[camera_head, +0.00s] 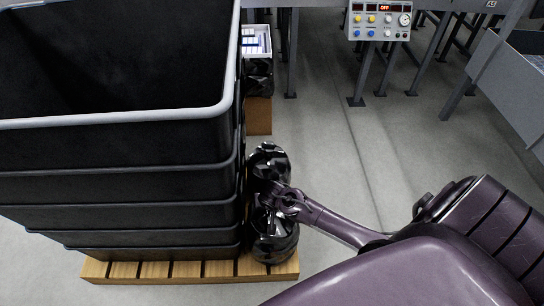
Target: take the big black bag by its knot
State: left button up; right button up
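A shiny black bag (274,240) stands on the right end of a wooden pallet, beside a stack of black crates. A second shiny black mass (267,160) shows just above and behind it; I cannot tell whether it is part of the same bag or another bag. My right gripper (279,202) reaches in from the right and overlaps the place where the two black shapes meet. The knot is not clearly visible there. The dark fingers blend with the bag, so I cannot tell whether they are open or shut. My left gripper is out of view.
The stacked black crates (120,148) fill the left side, on the wooden pallet (150,275). Behind stands another black bag-like object (259,76) on a brown box (258,116). A control panel (379,21) and grey steel legs are at the back. Grey floor is clear in the middle.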

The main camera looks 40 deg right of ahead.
grip_shut()
dwell(0.9)
jog(key=shift+w, duration=0.1)
